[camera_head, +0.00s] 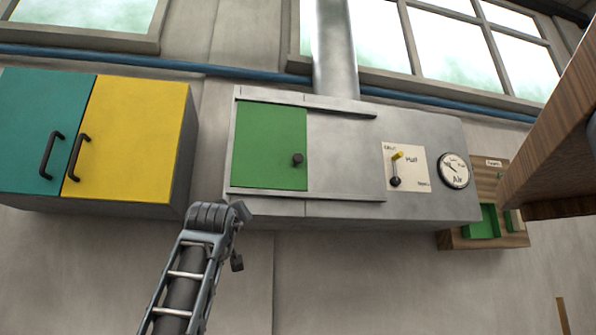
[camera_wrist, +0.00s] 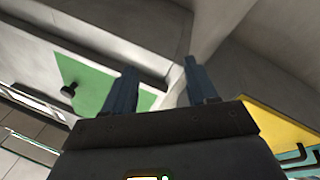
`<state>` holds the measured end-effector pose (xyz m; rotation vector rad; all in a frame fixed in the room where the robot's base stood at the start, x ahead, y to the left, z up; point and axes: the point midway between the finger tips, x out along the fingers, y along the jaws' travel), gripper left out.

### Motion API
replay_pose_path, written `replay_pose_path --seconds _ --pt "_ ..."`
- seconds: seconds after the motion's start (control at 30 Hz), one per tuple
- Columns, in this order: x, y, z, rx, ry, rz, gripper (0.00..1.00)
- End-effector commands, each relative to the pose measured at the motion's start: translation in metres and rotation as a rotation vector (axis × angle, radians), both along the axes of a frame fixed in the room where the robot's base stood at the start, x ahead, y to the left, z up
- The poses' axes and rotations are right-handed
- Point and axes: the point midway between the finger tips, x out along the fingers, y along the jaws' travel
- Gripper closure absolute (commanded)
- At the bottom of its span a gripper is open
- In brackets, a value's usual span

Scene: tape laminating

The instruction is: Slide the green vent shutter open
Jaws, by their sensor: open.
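The green vent shutter (camera_head: 270,147) is a flat panel on the front of a grey metal housing. It sits at the left end of two horizontal rails, with a dark round knob (camera_head: 297,159) near its right edge. In the wrist view the shutter (camera_wrist: 95,82) and knob (camera_wrist: 68,89) show at the left, tilted. My gripper (camera_wrist: 160,66) is open and empty, its two dark fingers apart. The left finger overlaps part of the shutter in the picture, and the knob is outside the fingers. In the head view my arm's upper end is below the shutter's left side; the fingers cannot be made out.
A cabinet with teal (camera_head: 38,130) and yellow (camera_head: 128,138) doors stands left of the housing. Right of the shutter is bare grey housing (camera_head: 343,150), then a lever plate (camera_head: 405,167) and a gauge (camera_head: 454,170). A wooden piece (camera_head: 550,130) juts in at right.

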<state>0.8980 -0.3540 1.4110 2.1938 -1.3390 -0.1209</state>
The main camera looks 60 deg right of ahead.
Motion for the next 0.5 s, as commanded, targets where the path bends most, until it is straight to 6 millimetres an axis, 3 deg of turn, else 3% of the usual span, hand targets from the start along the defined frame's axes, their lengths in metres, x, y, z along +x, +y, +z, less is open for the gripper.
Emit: replay_pose_path --seconds 0.03,0.2,0.4,0.5 --pt "-0.01 -0.007 0.021 0.026 -0.02 -0.013 0.43" --pt "-0.046 -0.027 0.083 0.114 -0.052 -0.041 0.43" --pt "-0.097 -0.043 0.143 0.215 -0.083 -0.044 0.43" --pt "-0.118 -0.048 0.163 0.251 -0.095 -0.037 0.43"
